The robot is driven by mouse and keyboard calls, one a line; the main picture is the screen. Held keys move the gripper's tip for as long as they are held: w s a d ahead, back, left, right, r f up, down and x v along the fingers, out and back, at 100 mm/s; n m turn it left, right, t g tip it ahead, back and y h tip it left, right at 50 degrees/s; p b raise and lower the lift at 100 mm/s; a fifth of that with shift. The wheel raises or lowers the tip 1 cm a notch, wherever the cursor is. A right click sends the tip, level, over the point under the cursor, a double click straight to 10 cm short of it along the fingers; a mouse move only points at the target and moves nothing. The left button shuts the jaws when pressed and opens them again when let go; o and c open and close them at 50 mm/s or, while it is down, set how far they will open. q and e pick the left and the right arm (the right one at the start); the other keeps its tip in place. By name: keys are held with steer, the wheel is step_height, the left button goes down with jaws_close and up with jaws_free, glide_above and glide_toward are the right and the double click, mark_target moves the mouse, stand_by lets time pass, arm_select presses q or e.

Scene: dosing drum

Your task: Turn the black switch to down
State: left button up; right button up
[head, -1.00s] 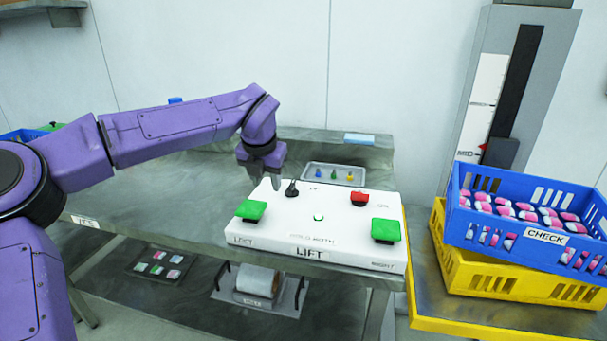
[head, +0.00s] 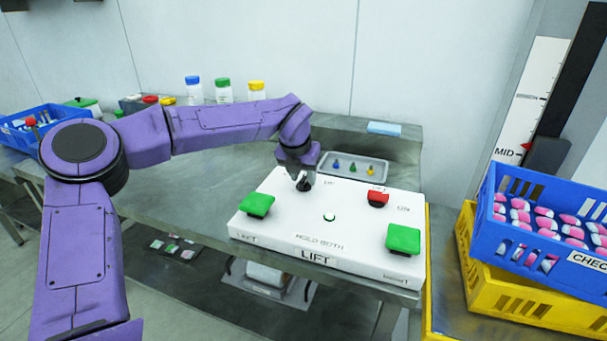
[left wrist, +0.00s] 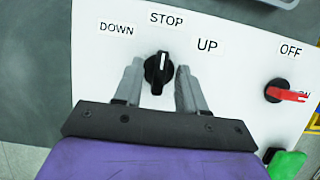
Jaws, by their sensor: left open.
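The black switch (left wrist: 158,70) is a round knob on the white control box (head: 285,240). In the left wrist view its white pointer line points at STOP, between the DOWN label (left wrist: 116,29) at left and the UP label (left wrist: 207,46) at right. My left gripper (left wrist: 157,85) is open, with one finger on each side of the knob and gaps visible between. In the head view the left gripper (head: 303,174) is right over the switch (head: 304,184) and partly hides it. My right gripper is not in view.
The box also carries a red switch (head: 378,199), a left green button (head: 257,205) and a right green button (head: 403,239). A grey tray (head: 385,168) with small coloured pieces lies behind. Blue (head: 489,203) and yellow crates (head: 462,238) stand at right.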

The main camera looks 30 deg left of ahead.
arm_select(q)
steer(key=shift+f, duration=0.1)
jaws_close()
steer(key=shift+f, duration=0.1)
steer(key=shift+n+y+b, duration=0.4)
steer(key=shift+n+b, duration=0.2)
steer(key=shift+n, duration=0.2)
steer(key=shift+w+d+n+y+b, duration=0.1)
steer(key=shift+n+y+b, duration=0.4)
steer(key=shift+n, duration=0.7)
steer(key=n, duration=0.2)
steer(key=n+g+y+b, duration=0.1)
steer(key=n, duration=0.1)
steer(key=shift+n+g, duration=0.3)
